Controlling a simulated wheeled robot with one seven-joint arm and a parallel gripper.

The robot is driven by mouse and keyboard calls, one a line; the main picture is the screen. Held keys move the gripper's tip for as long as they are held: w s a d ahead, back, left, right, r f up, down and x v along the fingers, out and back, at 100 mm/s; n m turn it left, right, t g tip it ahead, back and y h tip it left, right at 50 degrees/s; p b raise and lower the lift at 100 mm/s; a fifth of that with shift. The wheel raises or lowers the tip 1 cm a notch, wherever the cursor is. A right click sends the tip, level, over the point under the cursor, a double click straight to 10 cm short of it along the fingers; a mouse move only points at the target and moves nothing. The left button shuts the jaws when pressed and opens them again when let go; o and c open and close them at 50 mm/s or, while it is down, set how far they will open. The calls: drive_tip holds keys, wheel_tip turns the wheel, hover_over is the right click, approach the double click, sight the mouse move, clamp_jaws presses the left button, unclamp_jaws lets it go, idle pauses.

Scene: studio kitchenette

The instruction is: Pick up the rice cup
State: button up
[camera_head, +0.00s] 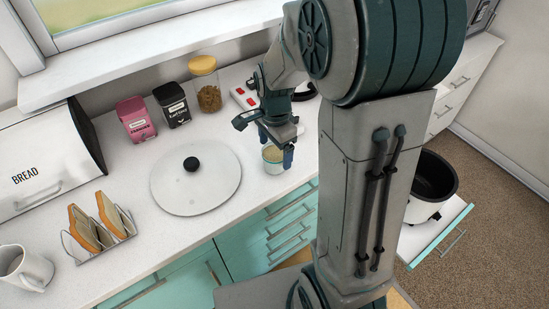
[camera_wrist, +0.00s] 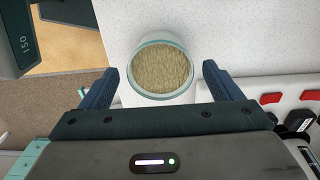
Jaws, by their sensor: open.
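The rice cup (camera_wrist: 161,72) is a round clear cup filled with pale rice grains. In the wrist view it lies between the tips of my open gripper (camera_wrist: 168,85), with a gap visible on both sides. In the head view the cup (camera_head: 272,158) stands on the white counter near its front edge. My gripper (camera_head: 276,150) points down over it there, with a blue finger in front of part of the cup. The cup's lower part is partly hidden by the fingers in the head view.
A round lid (camera_head: 196,180) with a black knob lies left of the cup. A toast rack (camera_head: 105,250), a white mug (camera_head: 25,268) and a bread box (camera_head: 45,165) are further left. Canisters (camera_head: 136,120) and a jar (camera_head: 206,85) stand behind. A pot (camera_head: 428,190) sits on an open drawer at right.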

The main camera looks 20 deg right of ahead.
drive_tip(key=shift+f, duration=0.9)
drive_tip(key=c, duration=1.2)
drive_tip(key=shift+o, duration=0.2)
drive_tip(key=shift+r, duration=0.1)
